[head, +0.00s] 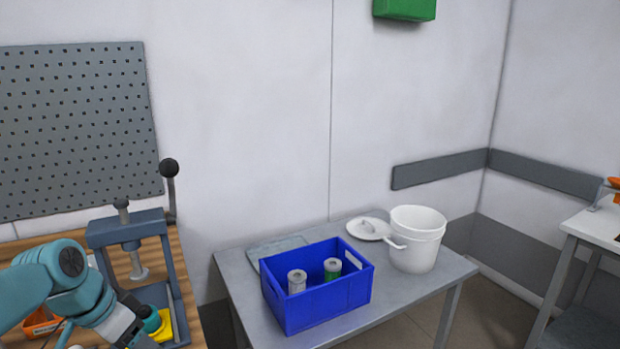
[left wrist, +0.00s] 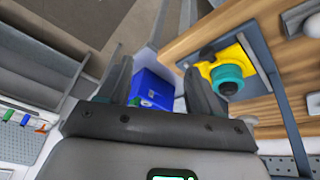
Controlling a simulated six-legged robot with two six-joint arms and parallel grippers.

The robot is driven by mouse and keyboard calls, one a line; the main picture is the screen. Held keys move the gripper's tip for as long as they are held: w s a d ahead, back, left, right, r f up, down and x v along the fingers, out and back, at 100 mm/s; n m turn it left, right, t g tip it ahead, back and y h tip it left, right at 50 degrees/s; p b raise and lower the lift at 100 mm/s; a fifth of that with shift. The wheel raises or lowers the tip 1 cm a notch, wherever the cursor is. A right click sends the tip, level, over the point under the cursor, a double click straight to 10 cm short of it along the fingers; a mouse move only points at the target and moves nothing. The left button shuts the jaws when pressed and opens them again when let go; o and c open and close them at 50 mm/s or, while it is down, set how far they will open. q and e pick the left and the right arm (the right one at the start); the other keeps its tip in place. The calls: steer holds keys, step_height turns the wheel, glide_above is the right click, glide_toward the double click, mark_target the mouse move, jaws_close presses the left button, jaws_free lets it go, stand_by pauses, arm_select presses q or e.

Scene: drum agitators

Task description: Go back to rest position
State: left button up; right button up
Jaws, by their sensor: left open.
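My left arm comes in from the left in the head view. Its gripper (head: 132,334) is low in the picture, in front of the press on the wooden bench. In the left wrist view my left gripper (left wrist: 157,78) has its two dark fingers spread, with nothing between them. The yellow plate (left wrist: 238,62) with a round teal part (left wrist: 228,80) lies to the right of the fingers, apart from them. In the head view the gripper partly hides the teal part (head: 152,320). My right gripper is not in view.
A blue-grey press (head: 128,229) with a black-knobbed lever stands on the wooden bench (head: 60,240). A grey table (head: 240,261) holds a blue crate (head: 325,303) with two cans, a white bucket (head: 416,250) and a lid (head: 367,229). Open floor lies between bench and table.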

arm_select(q)
steer(key=s+d+f+n, duration=0.1)
steer(key=d+f, duration=0.3)
steer(key=f, duration=0.4)
steer(key=d+f+n+g+h, duration=0.1)
steer(key=d+f, duration=0.2)
steer(key=f, duration=0.5)
steer(key=s+d+f+n, duration=0.1)
steer(key=d+f, duration=0.3)
steer(key=f, duration=0.5)
steer(key=s+d+f+n+g, duration=0.1)
steer(key=s+d+f, duration=0.3)
steer(key=s, duration=0.5)
steer(key=s+d+f+n, duration=0.3)
steer(key=s+d+f, duration=0.1)
steer(key=s+f, duration=0.4)
steer(key=shift+s+d+f+g, duration=0.35)
steer(key=shift+s+f+g, duration=0.05)
steer(key=shift+f, duration=0.4)
steer(key=shift+c, duration=0.3)
